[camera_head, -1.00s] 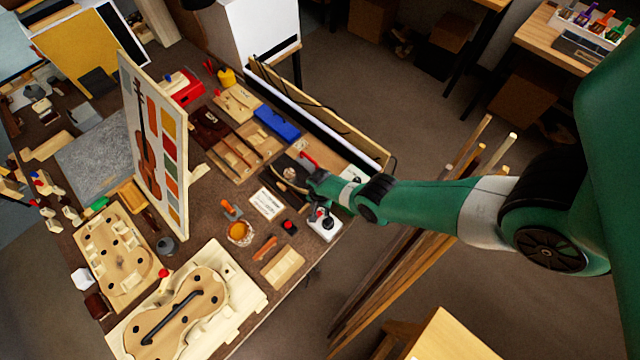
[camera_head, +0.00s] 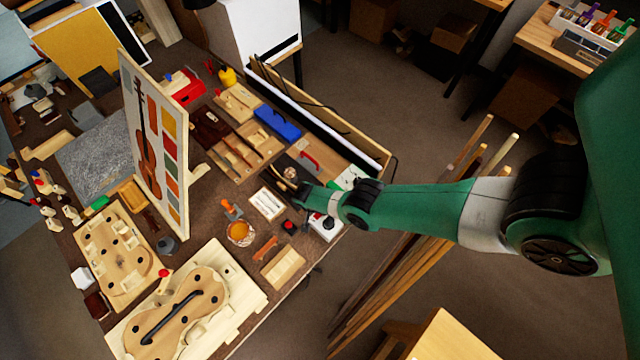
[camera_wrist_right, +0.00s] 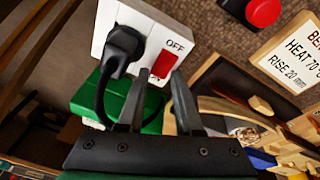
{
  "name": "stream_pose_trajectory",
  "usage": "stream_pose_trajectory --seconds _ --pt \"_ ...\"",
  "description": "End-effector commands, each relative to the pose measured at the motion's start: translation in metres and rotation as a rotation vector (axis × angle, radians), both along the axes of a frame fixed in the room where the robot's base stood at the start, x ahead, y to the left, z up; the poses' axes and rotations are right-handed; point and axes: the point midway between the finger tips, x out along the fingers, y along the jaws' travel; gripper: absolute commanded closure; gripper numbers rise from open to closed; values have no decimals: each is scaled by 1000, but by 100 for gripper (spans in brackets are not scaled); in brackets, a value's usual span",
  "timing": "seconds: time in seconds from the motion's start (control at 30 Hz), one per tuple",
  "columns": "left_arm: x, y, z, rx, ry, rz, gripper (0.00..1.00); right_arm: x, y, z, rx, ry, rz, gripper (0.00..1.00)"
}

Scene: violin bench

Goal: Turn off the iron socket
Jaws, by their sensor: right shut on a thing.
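The white iron socket (camera_wrist_right: 157,32) has a black plug (camera_wrist_right: 124,48) with a cable, and a red switch (camera_wrist_right: 164,64) between an OFF label and a partly hidden ON label. In the head view the socket (camera_head: 325,232) sits at the bench's right edge, partly covered by my right arm. My right gripper (camera_wrist_right: 162,74) has its two dark fingertips at the red switch, one on each side, with a narrow gap between them. It is shut on the switch, though the exact contact is hard to see. My left gripper is not in view.
A green box (camera_wrist_right: 85,103) lies beside the socket. A red button (camera_wrist_right: 263,11) and a printed card (camera_wrist_right: 298,55) lie nearby on the bench. In the head view, an orange pot (camera_head: 240,232) and a wooden block (camera_head: 283,265) stand near the socket. Wooden strips (camera_head: 400,275) lean beside the bench.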

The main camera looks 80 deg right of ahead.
Motion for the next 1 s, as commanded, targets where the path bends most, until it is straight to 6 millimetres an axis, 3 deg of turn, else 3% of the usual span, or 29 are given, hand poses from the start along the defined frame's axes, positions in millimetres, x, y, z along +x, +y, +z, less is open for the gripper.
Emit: stream_pose_trajectory --seconds 0.33,0.37,0.43,0.77,1.0 --pt "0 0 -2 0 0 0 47 0 1 0 -34 16 2 100" --pt "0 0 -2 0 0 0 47 0 1 0 -34 16 2 64" --pt "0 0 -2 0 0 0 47 0 1 0 -34 16 2 54" --pt "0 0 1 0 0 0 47 1 1 3 -33 14 1 54" --pt "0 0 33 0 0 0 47 4 7 36 -33 14 2 54"
